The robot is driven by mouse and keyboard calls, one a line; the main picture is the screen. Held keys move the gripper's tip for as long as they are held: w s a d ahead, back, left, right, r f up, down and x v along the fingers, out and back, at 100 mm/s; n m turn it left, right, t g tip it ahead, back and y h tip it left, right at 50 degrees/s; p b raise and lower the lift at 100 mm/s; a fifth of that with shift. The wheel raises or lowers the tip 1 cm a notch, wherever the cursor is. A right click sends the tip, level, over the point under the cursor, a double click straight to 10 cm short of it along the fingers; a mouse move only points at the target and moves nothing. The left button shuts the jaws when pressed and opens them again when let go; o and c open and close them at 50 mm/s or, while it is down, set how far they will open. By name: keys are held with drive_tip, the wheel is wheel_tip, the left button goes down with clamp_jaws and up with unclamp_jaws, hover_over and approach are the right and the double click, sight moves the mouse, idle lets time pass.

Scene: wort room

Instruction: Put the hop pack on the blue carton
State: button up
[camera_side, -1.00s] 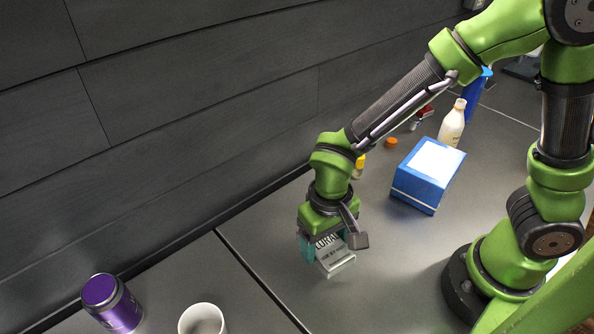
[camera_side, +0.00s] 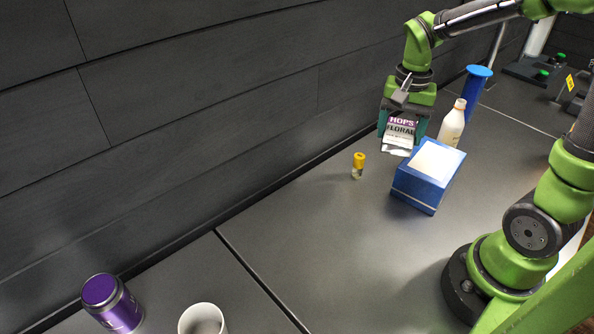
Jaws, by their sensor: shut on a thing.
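The hop pack (camera_side: 400,134) is a small pack with a purple band reading HOPS and a pale lower part. My gripper (camera_side: 403,122) is shut on it and holds it upright, with the pack hanging from the jaws. The blue carton (camera_side: 413,188) stands on the table with a white panel on its top. In the picture the pack is just above and left of the carton's upper edge. I cannot tell the exact height of the pack or whether it is apart from the carton in depth.
A white bottle (camera_side: 452,126) and a blue cylinder (camera_side: 474,96) stand behind the carton. A small yellow-capped vial (camera_side: 358,166) stands left of it. A purple can (camera_side: 112,303) and a white mug (camera_side: 202,320) are at the front left. The table's middle is clear.

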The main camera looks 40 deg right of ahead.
sight(434, 160)
drive_tip(key=s+d+r+m, duration=0.2)
drive_tip(key=s+d+m, duration=0.35)
drive_tip(key=d, duration=0.35)
drive_tip(key=f, duration=0.7)
drive_tip(key=shift+s+a+f, duration=0.3)
drive_tip(key=shift+a, duration=0.05)
drive_tip(key=shift+f, duration=0.15)
drive_tip(key=o, duration=1.1)
